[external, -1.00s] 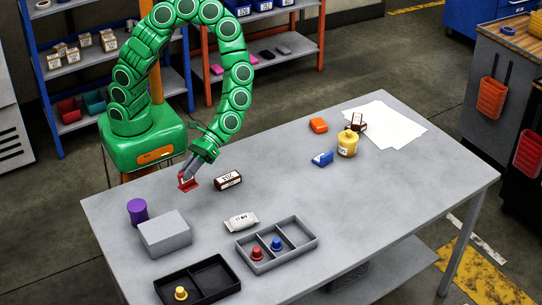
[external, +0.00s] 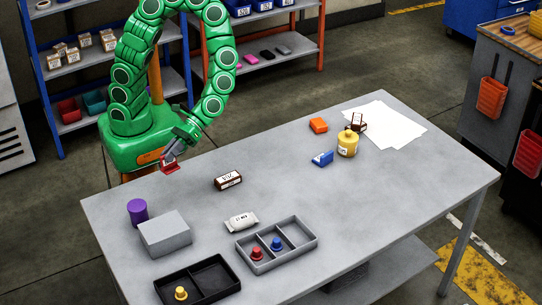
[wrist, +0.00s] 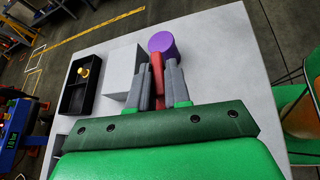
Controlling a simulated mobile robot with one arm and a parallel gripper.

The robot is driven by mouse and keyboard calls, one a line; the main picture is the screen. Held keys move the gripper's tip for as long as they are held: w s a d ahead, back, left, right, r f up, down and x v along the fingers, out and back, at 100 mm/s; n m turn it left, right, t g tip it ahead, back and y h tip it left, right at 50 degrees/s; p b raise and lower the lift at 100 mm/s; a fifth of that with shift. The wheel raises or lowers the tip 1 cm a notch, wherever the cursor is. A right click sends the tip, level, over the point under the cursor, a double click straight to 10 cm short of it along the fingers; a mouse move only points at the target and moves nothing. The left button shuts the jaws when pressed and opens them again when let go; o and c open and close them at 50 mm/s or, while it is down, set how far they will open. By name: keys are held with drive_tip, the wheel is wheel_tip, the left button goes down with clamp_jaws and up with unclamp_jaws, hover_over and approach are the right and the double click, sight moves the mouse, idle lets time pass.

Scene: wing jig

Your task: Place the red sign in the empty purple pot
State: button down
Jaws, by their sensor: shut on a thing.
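My gripper (external: 176,150) is shut on the red sign (external: 169,163) and holds it above the table near its back left edge. In the wrist view the red sign (wrist: 157,72) shows between the two grey fingers (wrist: 160,85). The purple pot (external: 137,211) stands upright on the table, in front of and to the left of my gripper in the external view. In the wrist view the purple pot (wrist: 162,43) lies just beyond the fingertips. Its inside cannot be seen clearly.
A grey box (external: 165,234) stands right beside the pot. A black tray (external: 212,278) with a yellow peg and a grey tray (external: 292,257) with red and blue pegs lie in front. A brown box (external: 228,180) and a white packet (external: 241,221) are nearby. The table's middle is clear.

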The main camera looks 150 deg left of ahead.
sight(165, 163)
drive_tip(key=w+d+r+g, duration=0.1)
drive_tip(key=w+d, duration=0.1)
drive_tip(key=d, duration=0.5)
drive_tip(key=w+d+r+g, duration=0.2)
drive_tip(key=w+d, duration=0.1)
drive_tip(key=d, duration=0.4)
drive_tip(key=shift+m, duration=0.4)
drive_tip(key=shift+d+f, duration=0.2)
drive_tip(key=shift+f, duration=3.8)
drive_tip(key=shift+f, duration=0.1)
drive_tip(key=c, duration=1.1)
unclamp_jaws()
drive_tip(key=shift+a, duration=0.1)
drive_tip(key=v, duration=1.2)
drive_tip(key=shift+s, duration=0.15)
